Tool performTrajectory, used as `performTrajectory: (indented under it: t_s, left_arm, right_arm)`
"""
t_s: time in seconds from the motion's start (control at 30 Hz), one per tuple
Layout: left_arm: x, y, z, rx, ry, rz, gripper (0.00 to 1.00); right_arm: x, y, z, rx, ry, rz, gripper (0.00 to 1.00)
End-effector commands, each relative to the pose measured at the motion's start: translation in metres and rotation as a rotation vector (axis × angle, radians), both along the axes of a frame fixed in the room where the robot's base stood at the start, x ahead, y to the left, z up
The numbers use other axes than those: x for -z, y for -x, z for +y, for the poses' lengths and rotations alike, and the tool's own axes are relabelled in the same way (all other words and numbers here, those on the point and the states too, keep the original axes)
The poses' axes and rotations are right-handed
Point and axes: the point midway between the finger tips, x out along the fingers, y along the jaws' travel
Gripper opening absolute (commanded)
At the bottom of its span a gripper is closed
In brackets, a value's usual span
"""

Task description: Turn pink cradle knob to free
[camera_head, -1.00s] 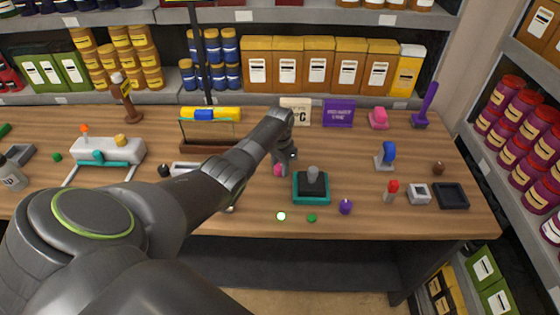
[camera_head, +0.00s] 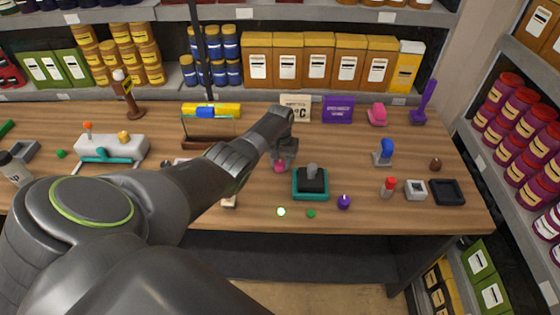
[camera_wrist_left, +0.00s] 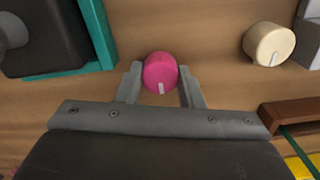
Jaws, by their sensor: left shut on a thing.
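The pink knob (camera_wrist_left: 160,73) stands on the wooden table between the two fingers of my left gripper (camera_wrist_left: 162,85) in the left wrist view. A pale mark shows on its edge facing the gripper's palm. In the head view the pink knob (camera_head: 279,167) is a small pink spot under my left gripper (camera_head: 284,160), just left of the teal-based cradle (camera_head: 311,197). The left gripper is shut on the knob. The cradle holds a dark block with a grey rounded top. My right gripper is not in view.
A cream knob (camera_wrist_left: 270,44) and a brown wooden stand (camera_wrist_left: 285,115) lie near the gripper. A glowing pale button (camera_head: 281,211), a green button (camera_head: 311,214) and a purple knob (camera_head: 344,202) sit by the table's front edge. Shelves of boxes and cans stand behind.

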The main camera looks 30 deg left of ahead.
Motion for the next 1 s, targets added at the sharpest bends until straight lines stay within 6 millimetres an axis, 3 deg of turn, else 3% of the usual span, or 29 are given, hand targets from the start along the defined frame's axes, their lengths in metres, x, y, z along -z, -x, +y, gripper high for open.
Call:
performTrajectory:
  t_s: [0.4,0.43,0.57,1.0]
  left_arm:
    - [-0.0012,-0.0012,0.0003,-0.008,0.0,-0.004,0.11]
    - [-0.0012,-0.0012,0.0003,-0.008,0.0,-0.004,0.38]
    - [-0.0009,-0.0009,0.0003,-0.007,-0.001,-0.003,0.55]
    - [-0.0086,-0.0009,0.0005,-0.006,-0.001,-0.003,0.55]
  right_arm:
    - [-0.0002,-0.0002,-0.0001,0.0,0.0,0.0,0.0]
    - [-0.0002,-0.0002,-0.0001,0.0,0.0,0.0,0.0]
    - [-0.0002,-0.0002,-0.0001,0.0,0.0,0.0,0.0]
    - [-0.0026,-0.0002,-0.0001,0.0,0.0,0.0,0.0]
